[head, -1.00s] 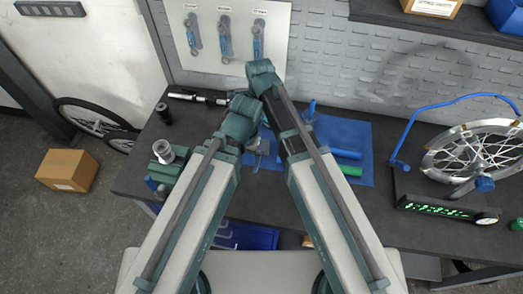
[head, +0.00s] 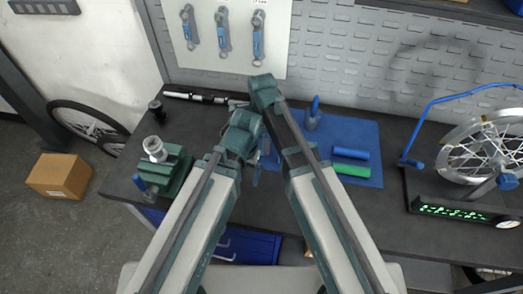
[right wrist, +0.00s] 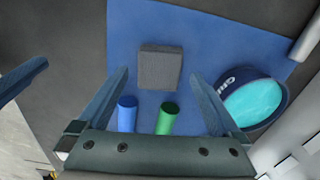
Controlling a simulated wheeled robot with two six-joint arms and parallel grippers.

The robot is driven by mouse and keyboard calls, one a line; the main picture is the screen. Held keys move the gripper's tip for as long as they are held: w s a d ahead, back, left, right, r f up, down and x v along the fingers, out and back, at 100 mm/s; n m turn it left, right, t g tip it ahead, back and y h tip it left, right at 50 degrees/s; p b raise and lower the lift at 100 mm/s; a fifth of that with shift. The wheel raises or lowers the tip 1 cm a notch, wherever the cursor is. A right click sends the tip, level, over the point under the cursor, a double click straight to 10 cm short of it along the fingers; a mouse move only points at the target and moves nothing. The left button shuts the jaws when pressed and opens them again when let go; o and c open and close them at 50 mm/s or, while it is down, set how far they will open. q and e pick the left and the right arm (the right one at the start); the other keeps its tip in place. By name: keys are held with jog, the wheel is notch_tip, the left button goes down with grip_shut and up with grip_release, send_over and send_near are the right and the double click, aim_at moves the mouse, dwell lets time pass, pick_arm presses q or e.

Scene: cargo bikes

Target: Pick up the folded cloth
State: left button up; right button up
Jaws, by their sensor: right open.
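The folded cloth (right wrist: 160,68) appears to be the dark grey square on the blue mat in the right wrist view. I cannot make it out in the head view, where my arms cover part of the mat (head: 368,135). My right gripper (right wrist: 158,76) is open and empty, its two blue fingers on either side of the cloth's near part in the picture; contact is not visible. A dark blue finger-like part (right wrist: 22,78) at the left edge may be my left gripper; its opening is unclear.
A blue cylinder (right wrist: 127,114), a green cylinder (right wrist: 167,118) and an open tin with cyan contents (right wrist: 254,98) are close by. A green vise (head: 165,170) stands left on the bench, a wheel stand (head: 465,208) right. Bare bench lies right of the mat.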

pick_arm(q)
notch_tip(320, 180, down, 2)
jog(key=shift+f+b, duration=0.1)
jog(key=shift+b, duration=0.45)
pick_arm(e)
notch_tip(320, 180, down, 2)
jog(key=shift+f, duration=0.1)
jog(key=c, duration=1.3)
pick_arm(q)
jog(key=shift+r, duration=0.2)
pick_arm(e)
jog(key=shift+r, duration=0.2)
